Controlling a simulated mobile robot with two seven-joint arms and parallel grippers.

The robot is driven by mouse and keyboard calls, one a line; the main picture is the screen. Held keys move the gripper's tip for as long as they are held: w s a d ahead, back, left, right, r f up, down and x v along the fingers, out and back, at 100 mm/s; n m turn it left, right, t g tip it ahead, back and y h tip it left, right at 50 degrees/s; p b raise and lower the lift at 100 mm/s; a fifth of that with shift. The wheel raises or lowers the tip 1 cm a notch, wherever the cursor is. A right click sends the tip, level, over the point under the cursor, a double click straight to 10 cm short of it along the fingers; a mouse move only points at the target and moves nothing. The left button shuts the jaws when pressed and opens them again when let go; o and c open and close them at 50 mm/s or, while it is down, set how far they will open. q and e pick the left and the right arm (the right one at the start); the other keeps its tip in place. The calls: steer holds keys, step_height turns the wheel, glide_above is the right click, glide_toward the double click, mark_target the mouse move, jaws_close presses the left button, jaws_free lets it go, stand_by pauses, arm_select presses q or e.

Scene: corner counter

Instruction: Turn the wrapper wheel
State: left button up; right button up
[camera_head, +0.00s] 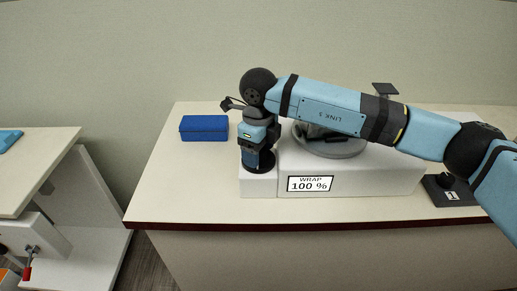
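The white wrapper machine (365,182) stands on the counter, with a sign (310,184) reading "WRAP 100 %" on its front. A round grey disc (335,153), which looks like the wheel, lies on its top, partly hidden behind my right arm. Dark shapes lie on the disc. My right arm comes in from the right across the machine and bends down at its left end. My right gripper (259,160) is low over the machine's left part; its fingers are too dark and hidden to tell whether they are open or touch anything. My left gripper is not in view.
A blue box (204,128) lies on the counter left of the machine. A black block with a knob (445,182) and a label stands at the right. The counter's dark red front edge (250,226) is close. A separate side table (40,155) is at the far left.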

step_height(320, 180, up, 14)
stand_by(0.7)
steer(key=shift+f, duration=0.15)
